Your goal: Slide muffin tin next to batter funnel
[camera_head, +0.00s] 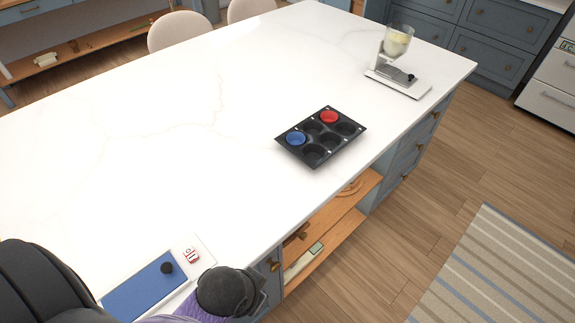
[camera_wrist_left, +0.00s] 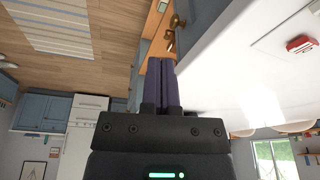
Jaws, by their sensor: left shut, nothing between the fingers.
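The muffin tin (camera_head: 308,127) is dark, with six-cup-style rows of several wells, and lies flat on the white counter right of centre in the head view. One well holds a red round piece (camera_head: 330,117) and another a blue one (camera_head: 296,138). The batter funnel (camera_head: 397,42), a clear cup with pale contents on a stand, is at the counter's far right, apart from the tin. My left gripper (camera_wrist_left: 161,64) is shut and empty in the left wrist view, by the counter edge and far from the tin. My right gripper is not in view.
A blue panel (camera_head: 138,293) with a black knob (camera_head: 167,268) and a small red-and-white item (camera_head: 191,255) are near the counter's front left. The counter (camera_head: 150,130) is clear between tin and funnel. Open shelves (camera_head: 335,222) sit under its edge.

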